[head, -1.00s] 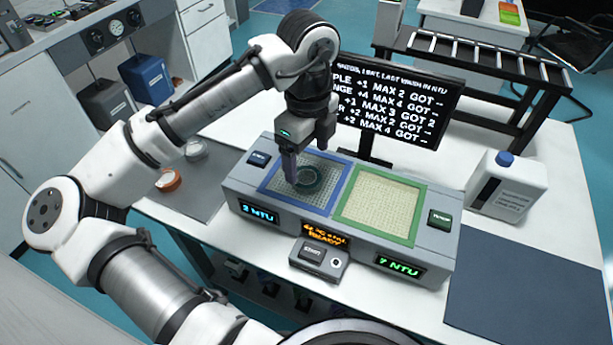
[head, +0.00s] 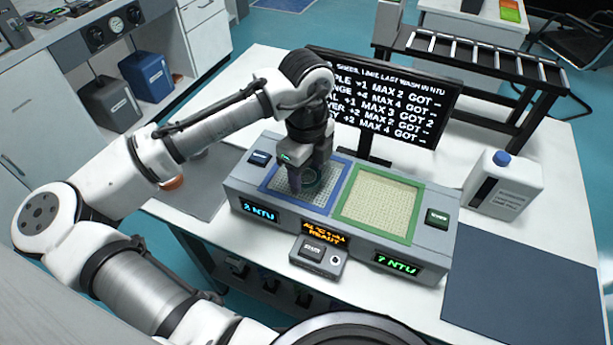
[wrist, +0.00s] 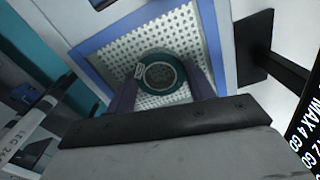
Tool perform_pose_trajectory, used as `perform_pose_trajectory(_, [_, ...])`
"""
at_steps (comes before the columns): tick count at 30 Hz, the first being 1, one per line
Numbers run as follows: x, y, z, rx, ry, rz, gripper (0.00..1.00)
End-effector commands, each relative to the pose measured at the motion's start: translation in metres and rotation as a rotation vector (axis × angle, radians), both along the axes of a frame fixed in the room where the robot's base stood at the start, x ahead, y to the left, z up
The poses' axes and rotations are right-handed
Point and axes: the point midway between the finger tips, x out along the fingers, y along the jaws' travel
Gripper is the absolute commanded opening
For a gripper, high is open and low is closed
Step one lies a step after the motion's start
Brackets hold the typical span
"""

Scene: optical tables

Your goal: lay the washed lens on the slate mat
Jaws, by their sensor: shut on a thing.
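The lens, a green-rimmed ring with a clear round middle (wrist: 162,74), is over the white perforated floor of the blue-framed bay (head: 270,186) on the grey washing unit. My gripper (head: 309,182) reaches down into this bay. In the wrist view its two purple fingers stand on either side of the lens, shut on its rim. The lens is partly hidden in the head view, and I cannot tell whether it touches the floor. A dark slate-blue mat (head: 525,280) lies bare at the table's front right.
The green-framed bay (head: 345,215) is beside the blue one. A screen (head: 420,105) stands close behind, and a white jug (head: 505,185) stands right of the unit. A grey mat (head: 208,200) with an orange-rimmed round piece (head: 172,183) lies left. A button box (head: 316,254) is in front.

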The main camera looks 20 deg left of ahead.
Motion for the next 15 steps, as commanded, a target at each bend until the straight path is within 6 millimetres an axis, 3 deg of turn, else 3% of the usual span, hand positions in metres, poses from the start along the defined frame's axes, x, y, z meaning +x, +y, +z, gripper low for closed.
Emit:
perform_pose_trajectory(3, [0.0, 0.0, 0.0, 0.0, 0.0, 0.0, 0.26])
perform_pose_trajectory(10, [0.0, 0.0, 0.002, 0.0, -0.001, 0.0, 0.26])
perform_pose_trajectory(15, [0.001, 0.0, 0.015, 0.001, -0.002, 0.001, 0.26])
